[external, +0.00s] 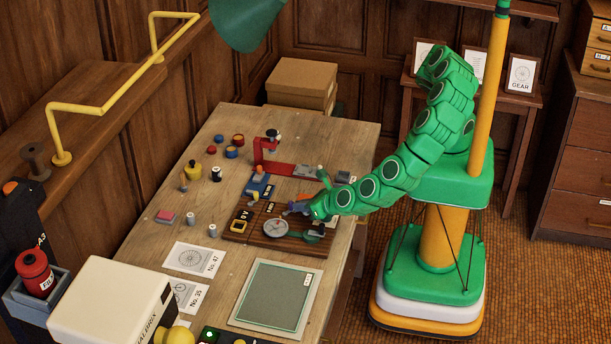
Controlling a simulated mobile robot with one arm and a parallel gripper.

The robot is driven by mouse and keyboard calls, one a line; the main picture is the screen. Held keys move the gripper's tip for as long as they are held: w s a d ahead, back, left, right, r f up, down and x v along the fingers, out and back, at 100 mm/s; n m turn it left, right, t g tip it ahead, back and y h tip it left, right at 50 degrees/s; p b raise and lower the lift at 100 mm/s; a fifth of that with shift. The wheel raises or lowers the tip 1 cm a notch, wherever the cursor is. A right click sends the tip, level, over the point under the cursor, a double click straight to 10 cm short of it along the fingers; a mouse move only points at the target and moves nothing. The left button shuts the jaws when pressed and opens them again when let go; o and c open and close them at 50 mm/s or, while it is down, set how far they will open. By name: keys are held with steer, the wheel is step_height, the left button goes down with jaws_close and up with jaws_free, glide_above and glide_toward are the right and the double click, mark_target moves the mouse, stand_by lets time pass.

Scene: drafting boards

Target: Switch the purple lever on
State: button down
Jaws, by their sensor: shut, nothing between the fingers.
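My green arm reaches from the right over the wooden table (345,140). My gripper (290,211) is low over a dark wooden board (262,238), with its fingers shut and empty. The board carries a round grey dial (276,228), a yellow square frame (239,227) and small labels. A small bluish-purple part shows right at my gripper; I cannot tell if it is the purple lever or part of my gripper. The lever's position, and whether my gripper touches it, cannot be told at this size.
A red bracket (262,153) stands behind the board, near a blue block (260,186). Several small knobs and pegs stand to the left. Printed cards (196,258) and a green-edged panel (277,296) lie in front. A cardboard box (302,80) is at the back.

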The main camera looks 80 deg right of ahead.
steer(key=shift+w+d+n+y, duration=0.1)
steer(key=shift+d+n+y, duration=0.25)
steer(key=shift+n+y, duration=0.3)
steer(key=shift+d, duration=0.1)
steer(key=shift+w+d, duration=0.55)
steer(key=shift+d, duration=0.25)
steer(key=shift+w+d, duration=0.5)
steer(key=shift+w, duration=0.15)
steer(key=shift+a, duration=0.15)
stand_by(0.8)
